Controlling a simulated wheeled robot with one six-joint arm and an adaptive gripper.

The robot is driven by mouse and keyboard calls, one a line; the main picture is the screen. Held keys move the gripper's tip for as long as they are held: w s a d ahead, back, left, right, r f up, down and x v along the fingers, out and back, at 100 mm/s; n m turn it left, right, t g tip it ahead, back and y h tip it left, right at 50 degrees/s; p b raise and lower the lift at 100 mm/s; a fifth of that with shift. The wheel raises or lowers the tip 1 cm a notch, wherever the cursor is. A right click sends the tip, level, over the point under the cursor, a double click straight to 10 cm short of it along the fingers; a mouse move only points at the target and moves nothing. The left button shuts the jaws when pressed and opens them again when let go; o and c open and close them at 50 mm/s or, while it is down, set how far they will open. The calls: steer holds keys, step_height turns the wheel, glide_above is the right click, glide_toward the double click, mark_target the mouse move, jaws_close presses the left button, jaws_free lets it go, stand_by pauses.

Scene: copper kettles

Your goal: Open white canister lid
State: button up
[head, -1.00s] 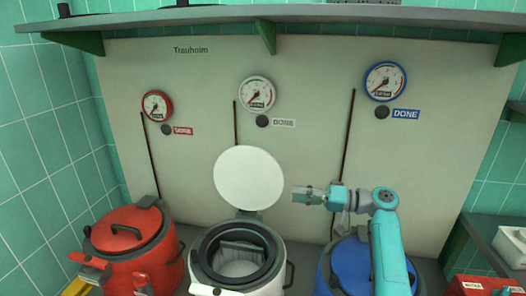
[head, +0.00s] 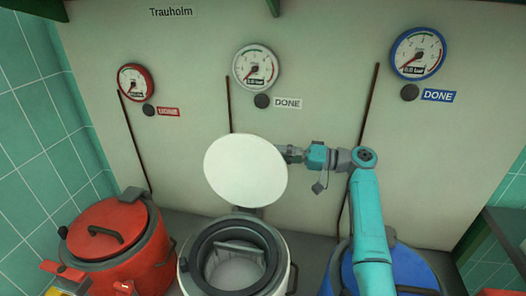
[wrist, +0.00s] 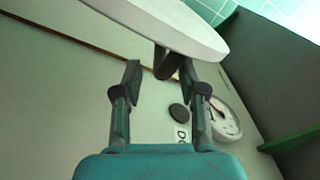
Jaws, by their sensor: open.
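The white canister (head: 205,283) stands in the middle in the head view, its dark-rimmed mouth exposed. Its round white lid (head: 245,170) is swung up on the hinge at the back, its pale face towards the camera. My gripper (head: 290,154) is at the lid's upper right edge, its fingertips partly hidden behind the lid. In the wrist view my gripper (wrist: 160,68) is open, with fingers apart. The lid (wrist: 170,22) crosses the top there, and its dark handle (wrist: 168,62) shows between or just beyond the fingertips; contact cannot be told.
A red canister (head: 118,240) with a closed lid stands at left, and a blue canister (head: 410,268) at right, partly behind my arm. The back panel carries a red gauge (head: 136,83), a white gauge (head: 256,66) and a blue gauge (head: 418,52). Shelving stands at far right.

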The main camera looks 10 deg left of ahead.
mark_target(263, 152)
steer(key=shift+w+a, duration=0.1)
steer(key=shift+a, duration=2.65)
jaws_close()
